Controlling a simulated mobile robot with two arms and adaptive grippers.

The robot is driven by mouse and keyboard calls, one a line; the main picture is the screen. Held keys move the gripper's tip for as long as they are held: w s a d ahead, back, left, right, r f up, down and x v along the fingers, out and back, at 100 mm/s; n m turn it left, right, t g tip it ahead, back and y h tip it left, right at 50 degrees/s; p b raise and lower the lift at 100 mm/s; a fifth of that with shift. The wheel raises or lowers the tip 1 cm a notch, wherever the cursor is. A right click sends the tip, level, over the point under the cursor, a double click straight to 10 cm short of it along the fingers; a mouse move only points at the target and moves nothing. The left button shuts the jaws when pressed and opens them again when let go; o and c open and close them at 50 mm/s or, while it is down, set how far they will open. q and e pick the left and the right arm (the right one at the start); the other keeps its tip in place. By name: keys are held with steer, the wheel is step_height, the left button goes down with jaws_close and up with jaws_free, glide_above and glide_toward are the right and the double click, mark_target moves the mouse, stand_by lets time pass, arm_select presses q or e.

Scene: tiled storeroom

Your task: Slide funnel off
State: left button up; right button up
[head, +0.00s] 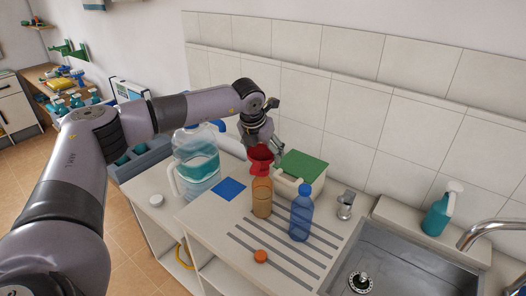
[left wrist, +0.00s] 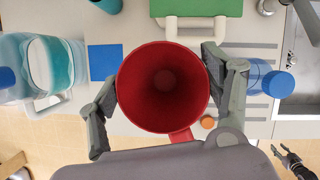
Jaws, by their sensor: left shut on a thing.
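A red funnel (head: 260,158) stands mouth up over an amber bottle (head: 262,198) on the counter. Its narrow end is at the bottle's neck; I cannot tell how far it is inside. My left gripper (head: 265,145) is shut on the funnel's upper part. In the left wrist view, the fingers press on both sides of the funnel (left wrist: 165,85), which hides the bottle below. My right gripper (left wrist: 284,154) shows at the lower right of the left wrist view, with its fingers apart and empty, away from the funnel.
A blue bottle (head: 302,213) stands close to the right of the amber one. An orange cap (head: 260,256) lies in front. A green-lidded box (head: 302,166) is behind, a large jug (head: 196,160) is left, and the sink (head: 385,262) is right.

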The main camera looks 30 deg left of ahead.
arm_select(q)
steer(key=shift+r+p, duration=0.35)
steer(key=shift+r, duration=0.35)
steer(key=shift+c, duration=0.4)
steer(key=shift+r+p, duration=0.8)
steer(key=shift+r, duration=0.9)
